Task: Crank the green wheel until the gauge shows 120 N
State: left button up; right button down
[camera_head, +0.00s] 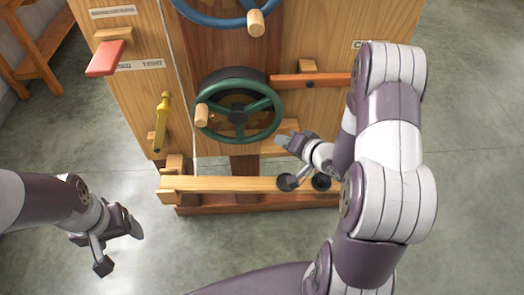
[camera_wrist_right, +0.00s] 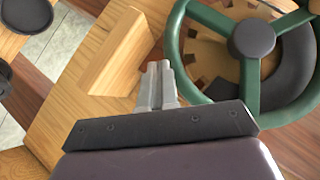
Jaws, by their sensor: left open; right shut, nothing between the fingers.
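The green wheel (camera_head: 238,118) is on the front of a wooden machine, with a round wooden crank knob (camera_head: 202,115) at its left rim. My right gripper (camera_head: 281,140) is just right of and below the wheel, shut and empty. In its wrist view, the closed fingertips (camera_wrist_right: 158,66) are left of the rim, apart from the knob. My left gripper (camera_head: 120,247) is open and empty at lower left, away from the machine. I see no gauge.
A blue wheel (camera_head: 215,20) with a wooden knob is above the green one. A red paddle (camera_head: 106,58), a yellow lever (camera_head: 162,118) and an orange bar (camera_head: 312,80) stick out nearby. A wooden beam (camera_head: 225,184) crosses low down.

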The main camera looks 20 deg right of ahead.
aim_at(238, 122)
jog(key=s+a+f+m+t+y+b, duration=0.2)
jog(key=s+m+t+y+b, duration=0.1)
jog(key=s+m+t+y, duration=0.15)
pick_arm(q)
jog(key=f, duration=0.5)
jog(key=shift+s+a, duration=0.1)
jog(key=shift+a, duration=0.2)
pick_arm(e)
jog(key=x, duration=1)
jog(key=shift+w+r, duration=0.25)
jog(key=shift+r, duration=0.1)
jog(key=shift+d, duration=0.1)
pick_arm(q)
jog(key=shift+d+f+b, duration=0.1)
jog(key=shift+f+b, duration=0.2)
jog(key=shift+b, duration=0.15)
pick_arm(e)
jog(key=shift+w+a+f+m+t+y, duration=0.15)
jog(key=shift+a+m+t+y, duration=0.1)
jog(key=shift+a+m, duration=0.5)
